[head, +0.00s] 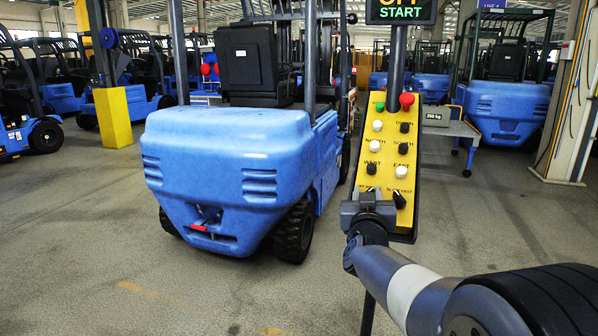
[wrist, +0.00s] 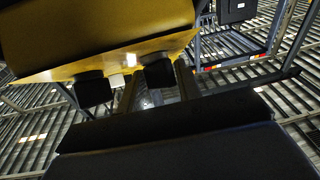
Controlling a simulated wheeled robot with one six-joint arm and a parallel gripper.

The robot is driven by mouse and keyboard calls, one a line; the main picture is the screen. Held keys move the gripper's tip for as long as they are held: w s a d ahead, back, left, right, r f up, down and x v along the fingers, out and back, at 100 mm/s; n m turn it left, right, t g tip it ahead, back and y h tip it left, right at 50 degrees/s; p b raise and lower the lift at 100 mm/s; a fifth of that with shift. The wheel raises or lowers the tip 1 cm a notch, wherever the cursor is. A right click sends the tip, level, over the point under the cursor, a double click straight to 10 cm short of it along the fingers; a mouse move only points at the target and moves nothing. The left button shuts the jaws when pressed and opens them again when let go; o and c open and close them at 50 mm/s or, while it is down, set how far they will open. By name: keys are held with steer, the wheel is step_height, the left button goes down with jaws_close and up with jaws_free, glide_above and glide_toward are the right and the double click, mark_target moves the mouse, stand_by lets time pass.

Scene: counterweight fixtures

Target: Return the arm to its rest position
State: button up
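My gripper (head: 368,207) is at the lower end of the yellow control panel (head: 391,150), close in front of its lowest buttons. My arm reaches to it from the lower right of the head view. In the wrist view the two dark fingertips (wrist: 126,80) stand apart with a gap between them, and nothing shows held. The panel's yellow face (wrist: 90,35) fills the top of that view. Whether the gripper touches the panel cannot be told. The panel has a green and a red button (head: 406,100) at its top and white and black buttons below.
A blue forklift (head: 230,165) stands close behind and left of the panel. A sign (head: 400,12) reading START is above the panel. A small table with a grey 250 kg block (head: 436,116) is to the right. A yellow post (head: 113,118) stands left. Floor is clear at front left.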

steer(key=shift+d+n+y, duration=0.1)
steer(key=shift+n+y, duration=0.8)
steer(key=shift+r+n+y+p, duration=0.2)
steer(key=shift+n+y+p, duration=0.9)
steer(key=shift+n+y, duration=0.1)
steer(key=n+y+p, duration=0.2)
steer(key=p, duration=0.2)
steer(key=shift+r+n+g+p, duration=0.1)
steer(key=shift+n+g+p, duration=0.2)
steer(key=shift+g+p, duration=0.1)
steer(key=n+y+p, duration=0.1)
steer(key=p, duration=0.1)
steer(key=shift+y+p, duration=0.3)
steer(key=shift+f+n+g, duration=0.25)
steer(key=shift+n+g, duration=0.05)
steer(key=shift+r+p, duration=0.1)
steer(key=shift+p, duration=0.2)
